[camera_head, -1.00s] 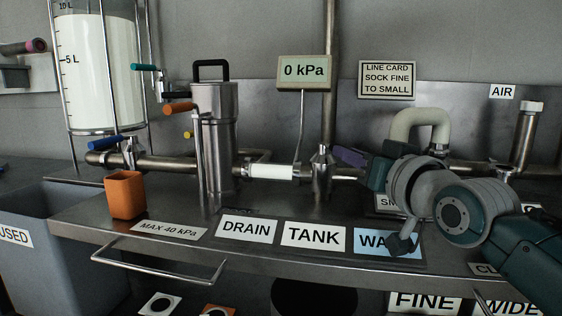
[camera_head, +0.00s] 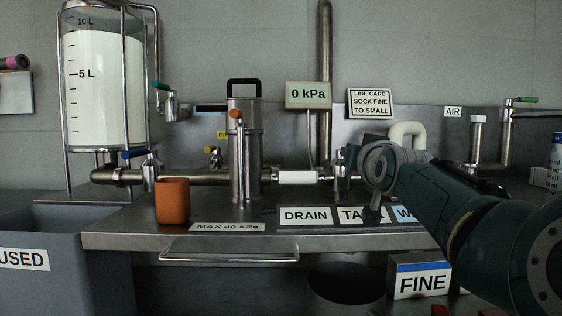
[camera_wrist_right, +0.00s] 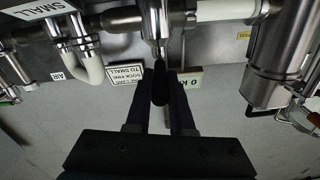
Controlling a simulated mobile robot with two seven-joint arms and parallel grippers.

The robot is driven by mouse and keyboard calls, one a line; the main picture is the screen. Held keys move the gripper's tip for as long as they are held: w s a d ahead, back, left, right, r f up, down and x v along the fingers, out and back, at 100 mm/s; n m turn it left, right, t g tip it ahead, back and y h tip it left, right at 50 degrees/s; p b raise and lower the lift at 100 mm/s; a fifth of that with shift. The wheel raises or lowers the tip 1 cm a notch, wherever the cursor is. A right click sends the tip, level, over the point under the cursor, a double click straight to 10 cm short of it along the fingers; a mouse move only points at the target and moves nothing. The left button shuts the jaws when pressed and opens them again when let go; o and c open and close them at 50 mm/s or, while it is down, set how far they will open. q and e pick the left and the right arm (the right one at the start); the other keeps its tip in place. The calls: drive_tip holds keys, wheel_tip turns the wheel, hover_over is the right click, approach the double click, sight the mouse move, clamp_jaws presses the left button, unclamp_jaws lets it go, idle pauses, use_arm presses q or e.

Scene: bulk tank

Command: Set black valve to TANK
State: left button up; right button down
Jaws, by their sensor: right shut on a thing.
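In the right wrist view the black valve handle (camera_wrist_right: 160,86) lies between the two dark purple fingers of my right gripper (camera_wrist_right: 161,80), which is shut on it. The handle runs from the steel valve body toward my palm. In the head view the valve body (camera_head: 341,166) stands on the pipe, right of the white pipe section. My wrist hides the handle and fingers there, so I cannot tell which label the handle points to. The DRAIN label (camera_head: 305,215) is clear; the TANK label (camera_head: 352,215) is partly covered by my wrist. My left gripper is out of view.
The gauge (camera_head: 308,95) reads 0 kPa above the pipe. A steel cylinder (camera_head: 245,150) with a black top handle and an orange cup (camera_head: 172,201) stand left of the valve. The bench's front rail (camera_head: 230,257) sticks out. A white bent hose (camera_head: 408,132) rises behind my arm.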

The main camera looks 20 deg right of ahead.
idle(0.3)
drive_tip(key=c, duration=0.8)
unclamp_jaws()
drive_tip(key=shift+w, duration=0.1)
drive_tip(key=shift+s+a+r+p, duration=0.1)
drive_tip(key=shift+s+a+p, duration=0.1)
drive_tip(key=shift+s+p, duration=0.45)
drive_tip(key=shift+p+v, duration=2.05)
drive_tip(key=shift+v, duration=2.3)
